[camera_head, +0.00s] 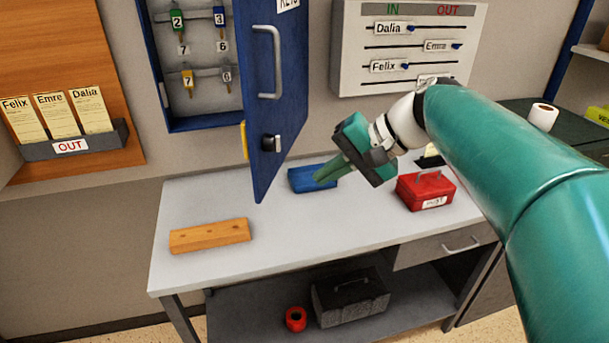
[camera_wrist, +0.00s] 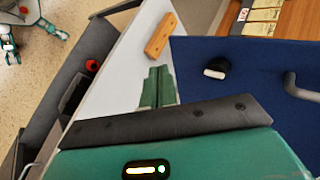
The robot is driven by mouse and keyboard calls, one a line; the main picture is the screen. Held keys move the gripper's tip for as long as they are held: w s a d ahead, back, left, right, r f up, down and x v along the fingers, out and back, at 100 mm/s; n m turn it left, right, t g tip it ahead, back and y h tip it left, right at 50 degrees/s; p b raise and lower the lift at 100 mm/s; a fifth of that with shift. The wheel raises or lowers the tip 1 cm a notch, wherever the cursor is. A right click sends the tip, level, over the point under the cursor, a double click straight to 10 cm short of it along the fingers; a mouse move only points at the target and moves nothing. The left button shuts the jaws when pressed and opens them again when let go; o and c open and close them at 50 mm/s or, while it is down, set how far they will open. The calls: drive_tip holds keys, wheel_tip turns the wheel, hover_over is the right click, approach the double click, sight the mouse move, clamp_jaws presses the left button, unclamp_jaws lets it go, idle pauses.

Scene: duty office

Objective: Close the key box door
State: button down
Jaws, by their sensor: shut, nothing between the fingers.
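The blue key box (camera_head: 151,62) hangs on the wall in the head view, with tagged keys on hooks inside. Its blue door (camera_head: 283,96) stands open, swung out to the right, with a light grey handle and a black knob on its face. The door also fills the right of the wrist view (camera_wrist: 245,62). My gripper (camera_head: 322,177) is to the right of the door, apart from it, above the table. Its green fingers are together and empty; they also show in the wrist view (camera_wrist: 157,88).
The grey table (camera_head: 200,205) below bears a wooden block (camera_head: 209,236), a blue tray (camera_head: 301,181) and a red box (camera_head: 425,191). An IN/OUT board (camera_head: 408,50) is on the wall to the right. A wooden board (camera_head: 50,50) with cards is at left.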

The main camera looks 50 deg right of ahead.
drive_tip(key=x, duration=0.3)
drive_tip(key=w+r+x, duration=0.1)
drive_tip(key=x, duration=0.7)
drive_tip(key=shift+w+a+r, duration=0.3)
drive_tip(key=shift+a+r, duration=0.05)
drive_tip(key=shift+w+a, duration=0.1)
drive_tip(key=shift+w, duration=0.1)
